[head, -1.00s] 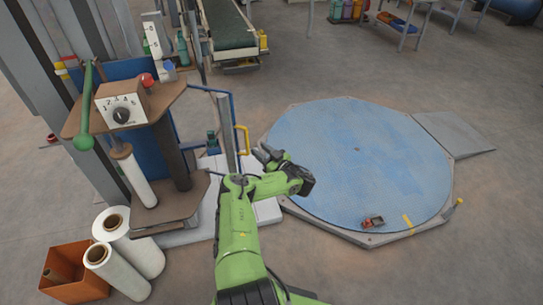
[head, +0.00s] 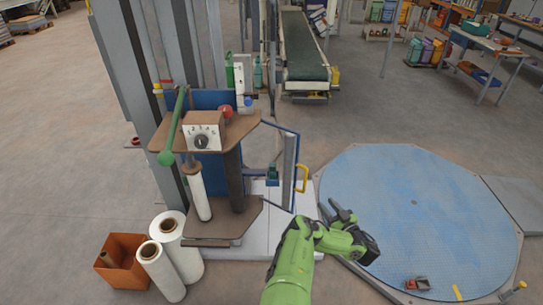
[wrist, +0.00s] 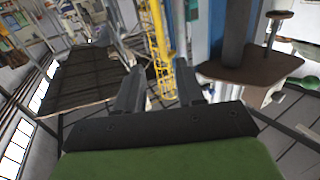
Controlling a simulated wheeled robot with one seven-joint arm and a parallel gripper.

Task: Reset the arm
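My green arm reaches up from the bottom of the head view. Its gripper (head: 340,211) is beside the right edge of the machine's white base, left of the blue round platform (head: 415,215). In the wrist view, the two dark fingers of my gripper (wrist: 159,88) stand apart with nothing between them. A yellow post and machine parts show beyond them. The sack filler machine (head: 215,160) has a numbered dial (head: 201,142), a green lever (head: 172,130) and a red knob (head: 225,111).
White film rolls (head: 178,250) and an orange box (head: 123,268) stand left of my arm. A yellow handle (head: 302,178) sticks out close beyond my gripper. A small red object (head: 417,284) lies on the platform's near edge.

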